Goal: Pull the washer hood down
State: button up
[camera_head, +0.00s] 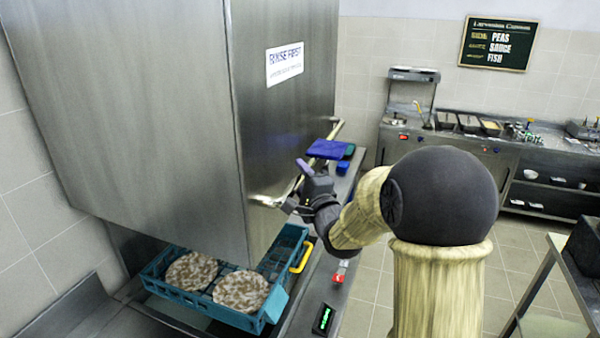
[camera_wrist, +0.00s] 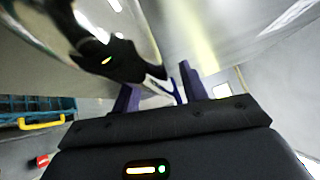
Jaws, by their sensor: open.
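The washer hood (camera_head: 140,110) is a large steel box at the left of the head view, raised above the washer bed, with a "RINSE FIRST" sign on its side. A bar handle (camera_head: 338,129) runs along the lower edge of that side. My gripper (camera_head: 298,187) is at the near half of the bar, its purple fingers apart. In the wrist view my gripper (camera_wrist: 158,88) shows both fingers spread, with a dark, blurred shape beside the left one. I cannot tell whether the bar lies between the fingers or whether they touch it.
A teal crate (camera_head: 210,313) with two patterned plates and a yellow handle sits below the hood. A green-lit display (camera_head: 323,319) and a red button are on the washer's front. Blue items (camera_head: 328,149) lie beyond.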

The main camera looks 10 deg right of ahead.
jog(key=shift+c, duration=0.4)
grip_shut()
jog(key=shift+f, duration=0.15)
notch_tip(320, 180, down, 42)
jog(key=b, duration=3.6)
jog(key=shift+b, duration=0.35)
jog(key=shift+f, duration=0.2)
jog(key=shift+o, duration=0.2)
grip_release()
jog(key=shift+f, duration=0.1)
jog(key=shift+o, duration=0.2)
jog(key=shift+r, duration=0.2)
